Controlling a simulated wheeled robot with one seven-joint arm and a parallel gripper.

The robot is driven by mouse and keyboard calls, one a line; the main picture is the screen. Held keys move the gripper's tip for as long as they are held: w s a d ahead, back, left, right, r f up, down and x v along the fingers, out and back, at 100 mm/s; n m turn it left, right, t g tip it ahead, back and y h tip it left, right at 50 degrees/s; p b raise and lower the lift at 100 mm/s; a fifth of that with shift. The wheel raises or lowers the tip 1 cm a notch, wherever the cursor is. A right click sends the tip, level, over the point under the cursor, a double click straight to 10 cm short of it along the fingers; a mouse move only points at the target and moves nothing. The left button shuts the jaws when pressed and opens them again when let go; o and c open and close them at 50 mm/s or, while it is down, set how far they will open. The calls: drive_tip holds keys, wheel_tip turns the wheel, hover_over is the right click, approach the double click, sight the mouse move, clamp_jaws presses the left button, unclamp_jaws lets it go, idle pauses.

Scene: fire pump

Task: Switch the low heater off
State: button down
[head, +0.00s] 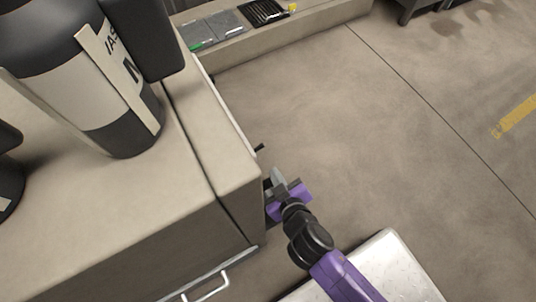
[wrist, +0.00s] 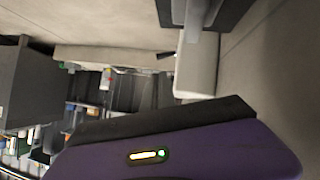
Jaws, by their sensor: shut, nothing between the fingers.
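I cannot pick out the low heater for certain in either view. A small black lever or knob (head: 259,147) sticks out from the right side of a beige cabinet (head: 235,185) in the head view. My gripper (head: 276,180) is shut and empty beside that side, just below the lever in the picture; I cannot tell whether it touches the cabinet. In the wrist view, a dark stub (wrist: 166,55) sticks out to the left of a pale beige block (wrist: 197,72). My purple hand fills the lower part of that view.
A large dark cylinder with a white band (head: 60,80) stands on the cabinet top. A metal handle (head: 208,286) is on the cabinet's front. A low ledge with dark panels (head: 215,27) runs behind. The floor (head: 350,130) to the right is open.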

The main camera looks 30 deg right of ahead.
sight(262, 147)
drive_tip(key=b+x, duration=0.5)
drive_tip(key=x, duration=0.8)
drive_tip(key=shift+w+d+f+b, duration=0.1)
drive_tip(key=shift+w+f+b, duration=0.15)
drive_tip(key=shift+w+b, duration=0.1)
drive_tip(key=shift+p, duration=0.45)
drive_tip(key=shift+d+f+m+y+p, duration=0.1)
drive_tip(key=shift+d+m+y+p, duration=0.35)
drive_tip(key=shift+p, duration=0.95)
drive_tip(key=f+y+p, duration=0.1)
drive_tip(key=m+p, duration=0.1)
drive_tip(key=p, duration=0.1)
drive_tip(key=shift+d+f+y, duration=0.2)
drive_tip(key=shift+f+y, duration=0.15)
drive_tip(key=shift+f, duration=0.05)
